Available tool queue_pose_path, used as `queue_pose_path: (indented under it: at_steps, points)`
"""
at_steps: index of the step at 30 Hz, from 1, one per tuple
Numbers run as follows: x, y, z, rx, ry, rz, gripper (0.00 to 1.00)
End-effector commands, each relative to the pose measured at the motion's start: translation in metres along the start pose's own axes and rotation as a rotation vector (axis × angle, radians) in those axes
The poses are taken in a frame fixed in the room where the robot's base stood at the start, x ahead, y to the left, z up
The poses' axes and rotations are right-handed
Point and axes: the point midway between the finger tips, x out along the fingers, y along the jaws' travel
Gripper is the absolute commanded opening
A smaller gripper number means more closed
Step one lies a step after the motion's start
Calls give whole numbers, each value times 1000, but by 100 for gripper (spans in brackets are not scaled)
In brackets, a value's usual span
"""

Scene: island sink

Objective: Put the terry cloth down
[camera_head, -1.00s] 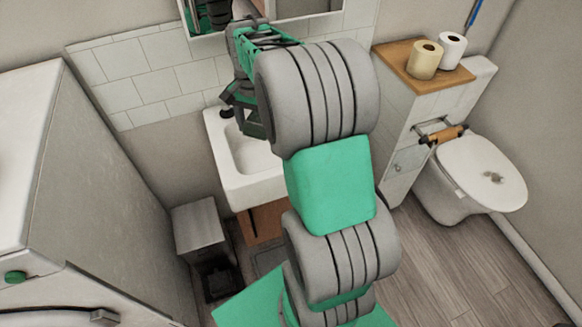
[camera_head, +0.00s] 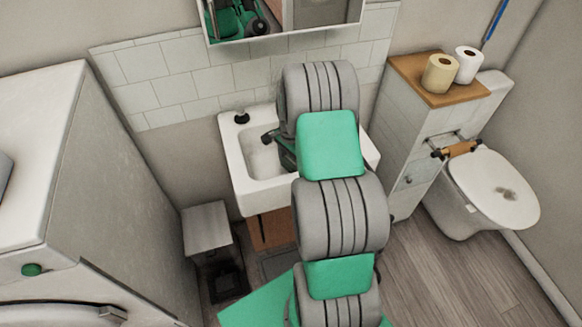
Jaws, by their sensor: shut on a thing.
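My gripper (camera_head: 270,138) is over the basin of the white sink (camera_head: 240,180), mostly hidden behind my own arm. Only a dark finger part shows at its left side. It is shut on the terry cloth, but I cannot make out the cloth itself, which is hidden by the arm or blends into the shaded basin. I cannot tell whether the cloth touches the basin.
A black knob-like item (camera_head: 241,117) stands on the sink's back left corner. A mirror (camera_head: 285,18) hangs above. A washing machine (camera_head: 120,150) is at left, a bin (camera_head: 207,230) below. At right are a cabinet (camera_head: 405,160) with paper rolls (camera_head: 440,73) and a toilet (camera_head: 495,188).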

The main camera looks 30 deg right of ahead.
Motion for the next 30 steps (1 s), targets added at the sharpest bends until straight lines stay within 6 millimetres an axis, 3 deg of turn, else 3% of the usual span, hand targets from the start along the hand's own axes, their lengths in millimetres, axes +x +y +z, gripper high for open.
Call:
queue_pose_path:
  at_steps: [5, 14, 15, 18, 26, 30]
  points:
    - [28, 1, 1, 0, -2, 3, 21]
    - [33, 0, 0, 0, -1, 1, 21]
    - [32, 0, 0, 0, -1, 1, 69]
    - [31, 1, 0, 0, -1, 1, 76]
    - [30, 0, 0, 0, -1, 1, 76]
    - [19, 0, 0, -1, 1, -1, 76]
